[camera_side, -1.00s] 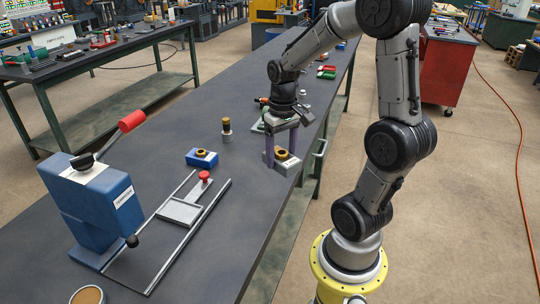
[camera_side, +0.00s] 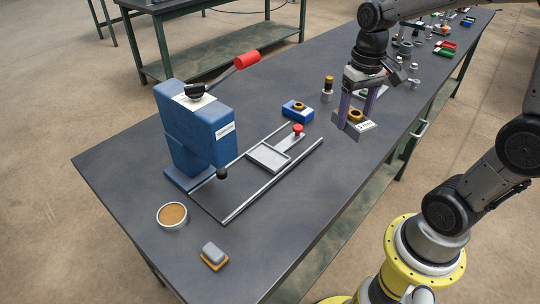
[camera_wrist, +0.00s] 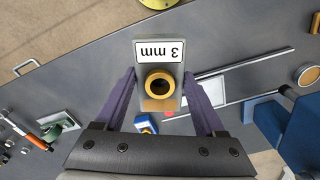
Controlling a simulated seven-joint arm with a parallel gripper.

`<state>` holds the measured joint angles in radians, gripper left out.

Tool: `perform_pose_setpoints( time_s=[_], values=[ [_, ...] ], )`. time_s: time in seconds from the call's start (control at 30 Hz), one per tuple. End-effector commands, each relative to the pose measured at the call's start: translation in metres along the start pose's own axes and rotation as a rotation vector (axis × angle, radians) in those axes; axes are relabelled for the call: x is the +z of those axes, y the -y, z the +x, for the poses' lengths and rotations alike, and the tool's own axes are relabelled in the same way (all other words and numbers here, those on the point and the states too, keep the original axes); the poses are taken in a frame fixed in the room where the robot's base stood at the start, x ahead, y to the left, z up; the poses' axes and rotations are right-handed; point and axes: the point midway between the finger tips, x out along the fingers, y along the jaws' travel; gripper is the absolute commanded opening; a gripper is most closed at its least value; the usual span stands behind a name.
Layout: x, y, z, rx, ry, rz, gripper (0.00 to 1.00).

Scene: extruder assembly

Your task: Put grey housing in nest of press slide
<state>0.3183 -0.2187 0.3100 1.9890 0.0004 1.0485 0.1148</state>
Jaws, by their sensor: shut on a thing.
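The grey housing (camera_side: 348,125) is a block with a brass ring on top and a white label; in the wrist view it (camera_wrist: 173,55) reads "3 mm". My gripper (camera_side: 357,110) has its purple fingers shut on the housing's two sides and holds it over the bench, right of the press. In the wrist view my gripper (camera_wrist: 158,88) shows one finger on each side of it. The press slide (camera_side: 283,150) has a shallow square nest (camera_side: 268,157), empty, and a red knob (camera_side: 298,130). It sits between two rails in front of the blue press (camera_side: 200,130).
A blue block with a brass ring (camera_side: 297,110) lies behind the slide. A small dark cylinder with a brass top (camera_side: 327,88) stands near it. A round tan-filled dish (camera_side: 172,215) and a grey-and-orange pad (camera_side: 213,255) lie at the front left. Bench right of the rails is clear.

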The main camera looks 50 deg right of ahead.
Motion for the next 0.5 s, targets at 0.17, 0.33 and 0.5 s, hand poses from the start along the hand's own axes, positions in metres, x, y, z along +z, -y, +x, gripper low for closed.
perform_pose_setpoints(
  time_s=[0.17,0.33,0.5],
  values=[
    [-0.007,0.054,-0.004,-0.003,-0.002,-0.160,0.00],
    [-0.003,0.087,-0.003,-0.003,0.002,-0.270,0.00],
    [0.001,0.101,0.000,-0.001,0.010,-0.318,0.00]
  ],
)
